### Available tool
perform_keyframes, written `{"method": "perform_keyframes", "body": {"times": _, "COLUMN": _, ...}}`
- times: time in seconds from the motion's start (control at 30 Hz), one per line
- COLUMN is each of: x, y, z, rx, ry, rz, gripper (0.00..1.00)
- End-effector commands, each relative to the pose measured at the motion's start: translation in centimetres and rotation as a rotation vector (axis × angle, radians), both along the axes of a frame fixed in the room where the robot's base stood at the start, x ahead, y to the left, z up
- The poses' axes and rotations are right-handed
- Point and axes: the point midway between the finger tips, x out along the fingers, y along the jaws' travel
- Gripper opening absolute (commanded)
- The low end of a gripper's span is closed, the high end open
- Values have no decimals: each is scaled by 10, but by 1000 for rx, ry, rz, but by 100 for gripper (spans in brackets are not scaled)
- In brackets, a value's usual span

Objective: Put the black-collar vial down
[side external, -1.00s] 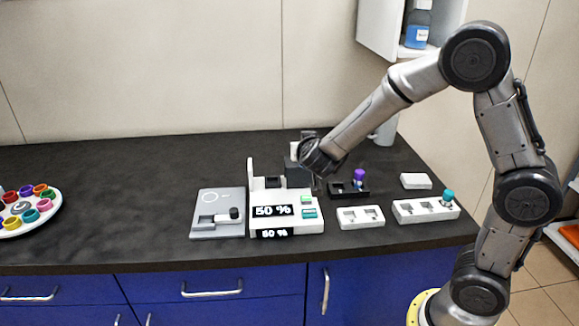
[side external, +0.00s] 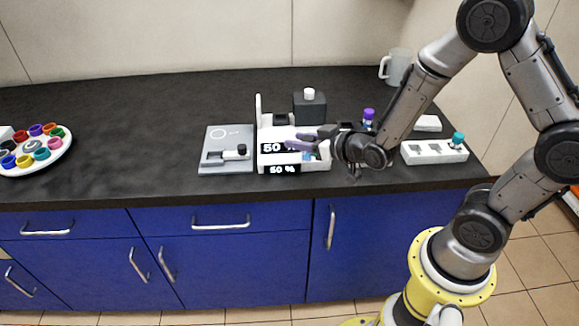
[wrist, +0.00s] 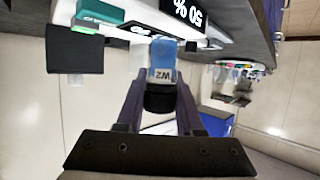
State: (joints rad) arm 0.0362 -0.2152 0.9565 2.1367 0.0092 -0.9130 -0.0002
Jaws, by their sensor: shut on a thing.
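The black-collar vial (wrist: 162,62) has blue contents and a pale label whose lettering reads upside down in the wrist view. My gripper (wrist: 160,88) is shut on it at the dark collar. In the side view my gripper (side external: 300,143) points left, in front of the right part of the white bioreactor unit with the "50 %" displays (side external: 267,160). A bit of the vial's blue (side external: 308,155) shows below the fingers there. The vial's base looks clear of any surface, but I cannot tell its exact height.
A white rack (side external: 420,155) holds a teal-collared vial (side external: 458,139). A purple-collared vial (side external: 368,116) stands behind my wrist. A grey plate (side external: 213,165) with a black knob lies left of the unit. A round tray of coloured collars (side external: 60,153) is far left.

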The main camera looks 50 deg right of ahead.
Motion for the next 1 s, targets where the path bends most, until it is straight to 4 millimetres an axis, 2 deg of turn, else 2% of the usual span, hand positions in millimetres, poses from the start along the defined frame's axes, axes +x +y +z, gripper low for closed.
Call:
{"method": "perform_keyframes", "body": {"times": 0.1, "x": -1, "y": 19, "z": -2, "rx": 0, "ry": -2, "rz": 63, "gripper": 0}}
{"method": "perform_keyframes", "body": {"times": 0.2, "x": -1, "y": 16, "z": -2, "rx": -1, "ry": -2, "rz": 56, "gripper": 0}}
{"method": "perform_keyframes", "body": {"times": 0.27, "x": -1, "y": 7, "z": -2, "rx": 0, "ry": -2, "rz": 28, "gripper": 0}}
{"method": "perform_keyframes", "body": {"times": 0.6, "x": 20, "y": -64, "z": 44, "rx": -1, "ry": -6, "rz": -306, "gripper": 0}}
{"method": "perform_keyframes", "body": {"times": 0.8, "x": 25, "y": -89, "z": 66, "rx": 0, "ry": -3, "rz": -480, "gripper": 0}}
{"method": "perform_keyframes", "body": {"times": 1.0, "x": 27, "y": -102, "z": 84, "rx": -2, "ry": -3, "rz": -636, "gripper": 0}}
